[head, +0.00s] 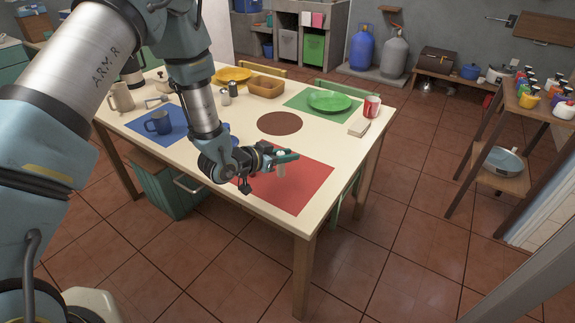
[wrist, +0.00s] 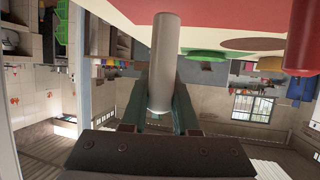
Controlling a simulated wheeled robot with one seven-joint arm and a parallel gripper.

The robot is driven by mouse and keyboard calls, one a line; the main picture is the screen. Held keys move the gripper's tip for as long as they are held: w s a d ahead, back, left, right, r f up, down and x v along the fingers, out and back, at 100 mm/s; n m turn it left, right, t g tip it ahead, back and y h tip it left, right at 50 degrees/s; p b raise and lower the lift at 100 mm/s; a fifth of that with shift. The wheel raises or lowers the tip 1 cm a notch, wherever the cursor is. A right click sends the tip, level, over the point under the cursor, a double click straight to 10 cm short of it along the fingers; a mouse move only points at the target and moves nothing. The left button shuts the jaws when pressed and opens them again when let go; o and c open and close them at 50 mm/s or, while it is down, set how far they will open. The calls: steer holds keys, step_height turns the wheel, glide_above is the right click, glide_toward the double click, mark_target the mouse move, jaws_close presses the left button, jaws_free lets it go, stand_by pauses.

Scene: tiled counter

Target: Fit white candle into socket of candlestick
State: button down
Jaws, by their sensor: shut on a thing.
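My gripper (head: 287,156) is above the red mat (head: 305,190) at the near right of the table. It is shut on the white candle (wrist: 164,60), a pale cylinder between the two fingers in the wrist view. In the head view the candle (head: 281,169) is a small pale shape below the fingers, apart from the mat as far as I can tell. I cannot make out the candlestick with certainty. A red upright shape (wrist: 302,45) stands at the right edge of the wrist view, cut off by the frame; I cannot tell what it is.
A blue mug (head: 158,122) stands on a blue mat at the left. A brown round mat (head: 280,123) lies mid-table. A green plate (head: 329,101), a red can (head: 371,107) and a wooden bowl (head: 266,86) stand farther back. The red mat's right part is clear.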

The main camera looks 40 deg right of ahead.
steer(key=shift+f+p, duration=0.6)
steer(key=shift+f, duration=1.55)
steer(key=shift+f, duration=0.1)
steer(key=c, duration=0.7)
jaws_free()
